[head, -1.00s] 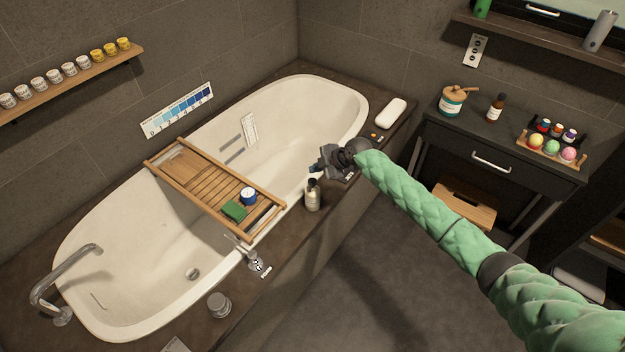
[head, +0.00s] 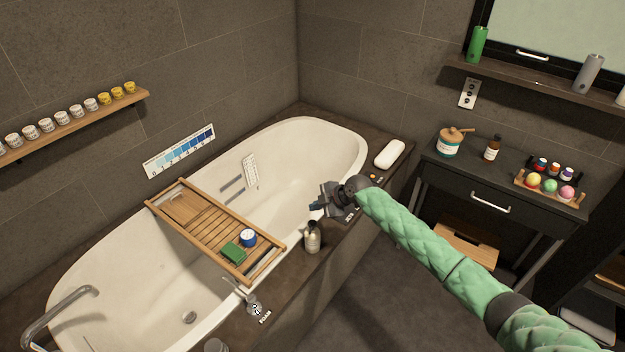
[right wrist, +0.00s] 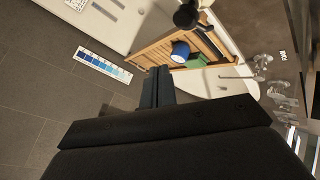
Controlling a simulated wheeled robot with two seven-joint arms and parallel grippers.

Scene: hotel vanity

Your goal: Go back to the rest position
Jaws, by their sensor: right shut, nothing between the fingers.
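My right gripper (head: 318,206) is shut and empty, held over the near rim of the white bathtub (head: 330,135). Its closed fingers also show in the right wrist view (right wrist: 157,88). My green right arm reaches in from the lower right. The pump bottle (head: 313,238) stands upright on the tub's ledge just below the gripper, apart from it in the head view. The wooden bath tray (head: 190,222) lies across the tub, with a blue-and-white jar (head: 248,238) and a green block (head: 232,252) on it. My left gripper is in neither view.
A dark side table (head: 450,176) at the right holds a jar, a brown bottle and a rack of coloured balls. A white bar (head: 390,154) lies on the tub's far ledge. A wall shelf (head: 80,128) with small cups is at the left. Floor in front of the tub is clear.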

